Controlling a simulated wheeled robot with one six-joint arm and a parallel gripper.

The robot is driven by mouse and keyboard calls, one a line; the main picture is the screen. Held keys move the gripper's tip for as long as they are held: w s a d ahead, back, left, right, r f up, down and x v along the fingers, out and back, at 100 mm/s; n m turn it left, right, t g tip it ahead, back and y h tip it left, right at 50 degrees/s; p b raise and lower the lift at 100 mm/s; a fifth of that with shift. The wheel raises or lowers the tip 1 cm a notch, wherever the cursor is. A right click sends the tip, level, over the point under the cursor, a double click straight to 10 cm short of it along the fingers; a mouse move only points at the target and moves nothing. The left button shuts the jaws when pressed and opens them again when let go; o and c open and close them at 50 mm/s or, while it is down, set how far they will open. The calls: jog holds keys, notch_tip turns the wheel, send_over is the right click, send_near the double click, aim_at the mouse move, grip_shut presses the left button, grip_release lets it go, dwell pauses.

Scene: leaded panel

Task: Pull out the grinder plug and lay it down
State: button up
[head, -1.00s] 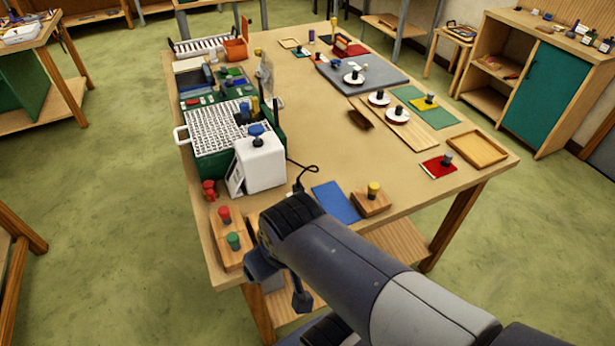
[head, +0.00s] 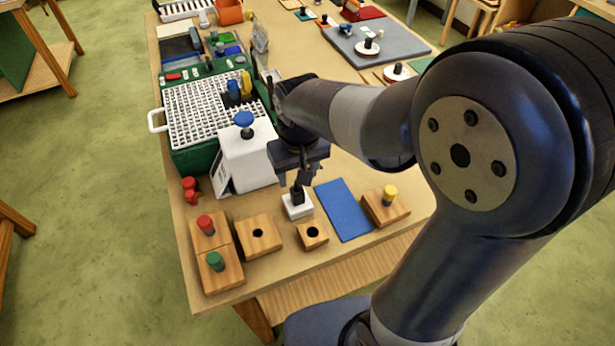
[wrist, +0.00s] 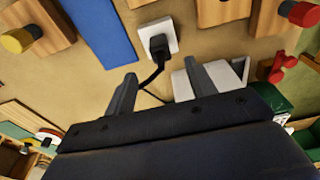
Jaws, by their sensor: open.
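The black grinder plug (head: 298,194) sits in a white socket block (head: 297,208) near the table's front edge. In the wrist view the plug (wrist: 158,45) stands in the socket face (wrist: 156,33), and its black cord runs back between my fingers. My gripper (head: 299,178) is just above the plug, pointing down. In the wrist view its two fingers (wrist: 160,72) are spread apart, with the plug ahead of the gap and not clasped. The white grinder (head: 247,155) with a blue knob stands left of my gripper. A blue mat (head: 343,210) lies right of the socket.
Wooden blocks with empty holes (head: 259,238) (head: 312,236) stand in front of the socket. Red-knobbed (head: 206,227) and green-knobbed (head: 216,262) blocks are at left, a yellow-knobbed block (head: 387,207) at right. A green tray with a white grid (head: 195,155) is behind the grinder.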

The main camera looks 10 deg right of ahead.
aim_at(297, 189)
jog(key=f, duration=0.6)
jog(key=w+f, duration=0.1)
jog(key=f, duration=0.2)
jog(key=shift+a+f+p, duration=0.15)
jog(key=shift+p, duration=0.2)
jog(key=c, duration=1.1)
